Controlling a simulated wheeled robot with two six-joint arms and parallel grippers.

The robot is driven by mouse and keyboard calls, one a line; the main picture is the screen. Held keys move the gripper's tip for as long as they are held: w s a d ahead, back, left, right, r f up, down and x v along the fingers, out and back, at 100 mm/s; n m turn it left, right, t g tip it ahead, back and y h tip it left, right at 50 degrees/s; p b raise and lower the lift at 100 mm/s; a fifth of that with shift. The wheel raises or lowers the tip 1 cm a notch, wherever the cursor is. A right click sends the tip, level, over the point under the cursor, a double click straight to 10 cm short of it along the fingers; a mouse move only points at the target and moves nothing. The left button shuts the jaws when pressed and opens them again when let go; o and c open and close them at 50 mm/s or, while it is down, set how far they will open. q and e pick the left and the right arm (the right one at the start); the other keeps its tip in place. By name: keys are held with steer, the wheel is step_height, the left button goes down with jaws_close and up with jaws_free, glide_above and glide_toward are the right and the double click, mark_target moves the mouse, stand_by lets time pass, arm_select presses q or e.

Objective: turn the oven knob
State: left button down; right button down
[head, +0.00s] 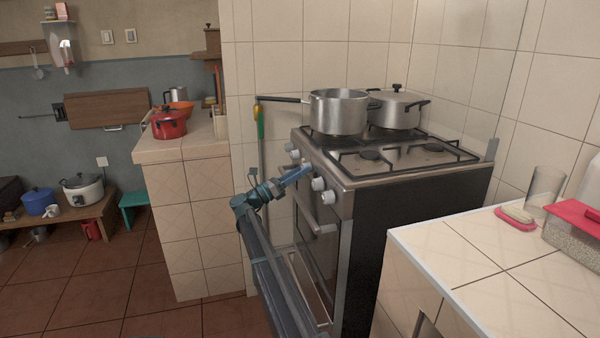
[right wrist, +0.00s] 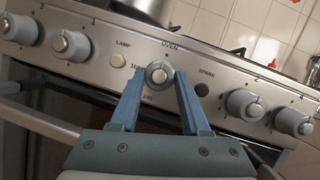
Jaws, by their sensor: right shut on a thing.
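The stove's oven knob (right wrist: 158,75) is a round silver-grey knob below the word OVEN in the right wrist view. Its pale pointer mark sits near its middle. My right gripper (right wrist: 158,88) has one blue finger on each side of the knob and is shut on it. In the head view my right gripper (head: 303,171) reaches the stove's front panel, and its fingers hide the oven knob there. My left gripper is not in view.
More knobs (right wrist: 70,45) (right wrist: 244,105) sit on both sides, with a lamp button (right wrist: 118,61) and a spark button (right wrist: 202,90). The oven handle (right wrist: 40,121) runs below. A saucepan (head: 338,112) and a lidded pot (head: 397,110) stand on the stove. A tiled counter (head: 440,250) is at right.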

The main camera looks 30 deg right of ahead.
steer(key=n+t+y+p, duration=0.1)
steer(key=n+p, duration=0.2)
steer(key=n, duration=0.2)
steer(key=r+n+t+y+p, duration=0.1)
steer(key=n+t+y+p, duration=0.1)
steer(key=n, duration=0.3)
steer(key=n+t+y+p, duration=0.1)
steer(key=n+p, duration=0.2)
steer(key=n, duration=0.2)
steer(key=shift+s+a+r+t+p, duration=0.1)
steer(key=shift+s+r+t+p, duration=0.1)
steer(key=shift+t+p, duration=0.2)
steer(key=shift+w+r+n+g+y+p, duration=0.1)
steer(key=shift+n+g+y+p, duration=0.55)
steer(key=shift+n+p, duration=0.85)
steer(key=shift+w+f+n+g+y+p, duration=0.1)
steer(key=shift+n+g+y+p, duration=0.4)
steer(key=shift+n+y+p, duration=0.95)
steer(key=shift+w+r+n+g+y+p, duration=0.1)
steer(key=shift+n+g+p, duration=0.45)
steer(key=shift+n+p, duration=1.05)
steer(key=shift+s+n+b, duration=0.1)
steer(key=shift+n+b, duration=0.35)
steer(key=shift+n, duration=0.1)
